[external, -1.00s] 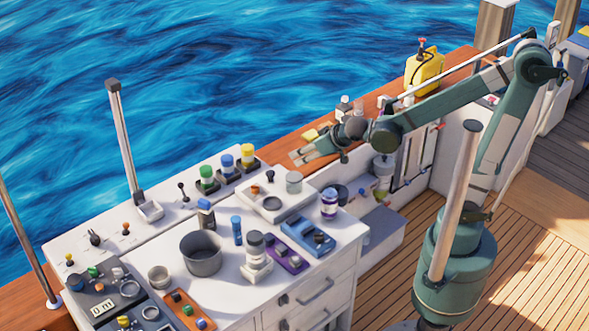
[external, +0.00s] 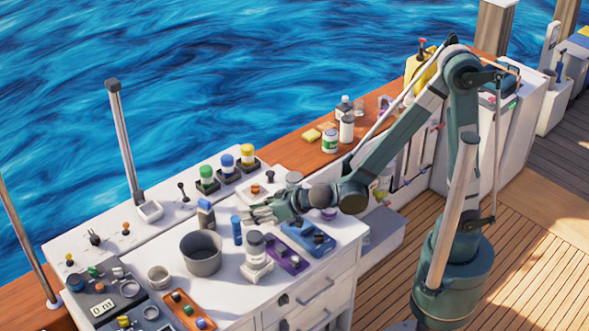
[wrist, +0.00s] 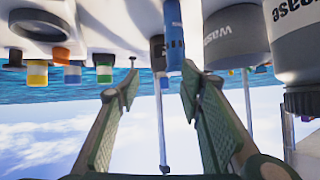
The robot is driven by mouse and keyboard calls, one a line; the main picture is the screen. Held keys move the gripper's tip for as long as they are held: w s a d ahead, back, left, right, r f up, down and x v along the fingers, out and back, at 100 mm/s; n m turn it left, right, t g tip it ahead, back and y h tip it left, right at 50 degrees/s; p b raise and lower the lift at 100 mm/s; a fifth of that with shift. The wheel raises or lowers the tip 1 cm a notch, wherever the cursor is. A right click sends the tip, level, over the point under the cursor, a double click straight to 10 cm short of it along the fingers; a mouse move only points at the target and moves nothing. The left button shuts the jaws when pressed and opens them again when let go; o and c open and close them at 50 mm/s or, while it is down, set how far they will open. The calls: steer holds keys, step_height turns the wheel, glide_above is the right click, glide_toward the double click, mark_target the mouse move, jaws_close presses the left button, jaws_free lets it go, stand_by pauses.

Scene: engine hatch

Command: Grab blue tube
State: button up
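The blue tube (external: 237,230) stands upright on the white worktop, between the grey pot and a white container with a dark lid. My gripper (external: 251,210) is just right of the tube in the external view, low over the worktop, and points left towards it. In the wrist view, which is upside down, my gripper (wrist: 160,84) is open with two green-padded fingers apart and nothing between them. The blue tube (wrist: 175,40) shows beyond the fingertips, closer to the right finger. The tube stands apart from the fingers as far as I can see.
The grey pot (external: 202,255) is left of the tube. The dark-lidded white container (external: 255,256) stands in front. A dark bottle with a blue top (external: 206,215) is behind left. A blue tray (external: 307,237) and purple tray (external: 287,252) lie to the right.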

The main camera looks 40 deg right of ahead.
mark_target(240, 228)
steer(key=shift+s+a+f+t+b, duration=0.1)
steer(key=shift+a+f+t+b, duration=0.35)
steer(key=shift+f, duration=0.4)
steer(key=shift+s+a+f+t+b, duration=0.2)
steer(key=shift+a+f+b, duration=0.3)
steer(key=shift+a+f, duration=0.3)
steer(key=shift+s+a+f+t+b, duration=0.1)
steer(key=shift+a+f+t+b, duration=0.3)
steer(key=shift+f, duration=0.55)
steer(key=shift+w, duration=0.1)
steer(key=shift+b+x, duration=0.5)
steer(key=shift+x, duration=1.95)
steer(key=shift+c, duration=0.5)
steer(key=c, duration=1)
